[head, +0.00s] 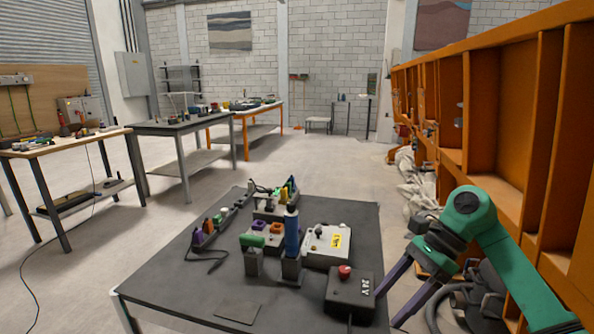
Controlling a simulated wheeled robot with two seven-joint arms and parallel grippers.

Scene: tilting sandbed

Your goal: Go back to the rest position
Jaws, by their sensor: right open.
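My right arm comes in from the lower right, green with a dark joint. My right gripper (387,309) is at its end, with two long dark fingers spread apart and nothing seen between them. The fingers point down and left, at the right edge of the dark table (190,290), close beside the black box with a red button (350,292). I cannot tell whether a finger touches the table or the box. My left gripper is not in view.
The table holds a blue cylinder in a stand (291,235), a green-topped block (253,255), a light box with a yellow label (328,246) and small coloured parts. An orange shelf (505,110) stands close on the right. Open floor (330,165) lies behind the table.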

